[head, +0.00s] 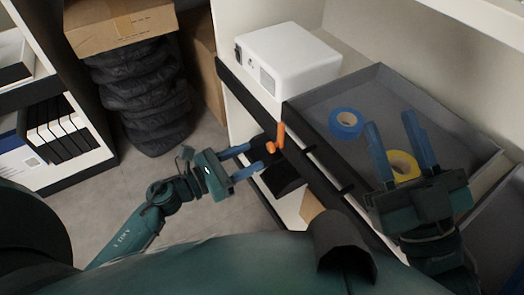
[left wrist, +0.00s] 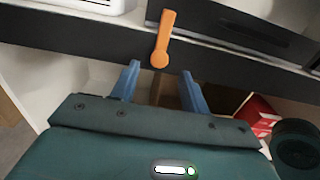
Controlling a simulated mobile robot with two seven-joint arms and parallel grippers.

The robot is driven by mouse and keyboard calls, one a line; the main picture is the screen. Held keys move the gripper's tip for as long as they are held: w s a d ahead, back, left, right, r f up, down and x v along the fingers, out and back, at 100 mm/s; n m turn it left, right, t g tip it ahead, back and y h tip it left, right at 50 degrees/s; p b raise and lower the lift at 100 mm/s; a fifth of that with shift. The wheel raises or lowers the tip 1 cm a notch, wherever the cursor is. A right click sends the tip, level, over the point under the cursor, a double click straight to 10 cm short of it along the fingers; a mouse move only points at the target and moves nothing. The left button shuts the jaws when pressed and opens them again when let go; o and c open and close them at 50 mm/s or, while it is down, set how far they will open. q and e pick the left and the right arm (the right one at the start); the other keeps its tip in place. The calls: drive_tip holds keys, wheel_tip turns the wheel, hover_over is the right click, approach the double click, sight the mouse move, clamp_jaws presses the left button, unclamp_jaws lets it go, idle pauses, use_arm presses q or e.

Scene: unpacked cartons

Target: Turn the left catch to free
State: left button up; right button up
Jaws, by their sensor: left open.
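The left catch is an orange lever (head: 279,138) on the dark front rail (head: 318,171) below the white box. In the left wrist view the orange lever (left wrist: 163,38) stands nearly upright, its round end at the bottom. My left gripper (head: 246,160) is open, its blue fingers pointing at the catch from the left. In the left wrist view the left gripper's fingers (left wrist: 160,82) lie either side of and below the lever's round end, apart from it. My right gripper (head: 387,134) is open over the grey drawer, with nothing between its fingers.
The grey drawer (head: 366,80) holds a blue tape roll (head: 346,124) and a yellow tape roll (head: 403,166). A white box (head: 288,57) stands beside it on the shelf. A cardboard box (head: 117,22) tops a black stack (head: 143,98) at left. Grey floor is clear between.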

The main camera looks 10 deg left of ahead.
sight(269, 148)
use_arm(q)
drive_tip(key=shift+x, duration=2.3)
drive_tip(key=c, duration=1)
